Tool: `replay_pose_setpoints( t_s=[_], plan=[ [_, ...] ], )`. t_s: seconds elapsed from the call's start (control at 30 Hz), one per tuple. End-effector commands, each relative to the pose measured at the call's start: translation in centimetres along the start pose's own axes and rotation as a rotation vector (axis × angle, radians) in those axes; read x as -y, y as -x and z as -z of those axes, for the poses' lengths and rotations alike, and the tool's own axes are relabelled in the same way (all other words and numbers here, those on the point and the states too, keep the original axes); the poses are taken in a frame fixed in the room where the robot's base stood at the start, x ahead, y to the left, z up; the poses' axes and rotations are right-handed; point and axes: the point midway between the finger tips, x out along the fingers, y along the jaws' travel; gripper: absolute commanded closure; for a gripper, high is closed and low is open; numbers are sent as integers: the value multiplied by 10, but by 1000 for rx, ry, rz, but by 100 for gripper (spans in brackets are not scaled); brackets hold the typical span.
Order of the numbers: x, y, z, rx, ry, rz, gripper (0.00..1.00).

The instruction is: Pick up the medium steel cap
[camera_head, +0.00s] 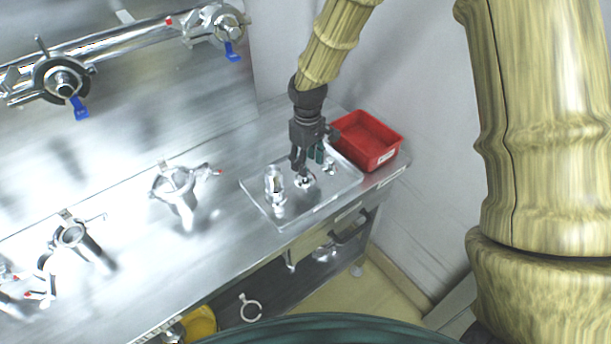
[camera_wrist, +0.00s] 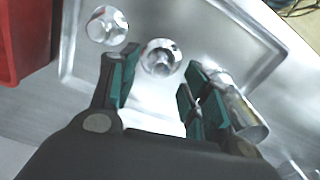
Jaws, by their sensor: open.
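A round steel cap (camera_wrist: 160,57) with a raised centre lies on the clear tray, just ahead of and between my fingertips in the wrist view. In the head view this cap (camera_head: 304,181) is right below my gripper (camera_head: 306,163). My gripper (camera_wrist: 161,68) is open, pointing down, with its green-padded fingers on either side of the cap and nothing held. Another round steel cap (camera_wrist: 107,25) lies at upper left in the wrist view. A taller steel fitting (camera_wrist: 243,112) lies beside the right finger. Which piece is the medium cap is not certain.
The tray (camera_head: 257,202) has a low raised rim and stands on a steel bench. A red bin (camera_head: 368,140) stands close on the right, next to the wall. Steel clamp fittings (camera_head: 175,183) stand on the bench to the left. Bare bench lies between them and the tray.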

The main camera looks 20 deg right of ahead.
Motion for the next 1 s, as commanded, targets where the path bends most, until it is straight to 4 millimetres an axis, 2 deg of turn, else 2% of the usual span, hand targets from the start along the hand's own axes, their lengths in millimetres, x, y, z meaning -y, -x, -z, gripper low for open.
replay_pose_setpoints(
  t_s=[0.4, 0.77, 0.87, 1.0],
  plan=[
    [3, -38, 2, 1, 1, 0, 52],
    [3, -45, 2, 0, 2, 0, 52],
    [3, -45, 2, 0, 1, 0, 67],
    [3, -45, 2, 0, 1, 0, 93]
  ],
)
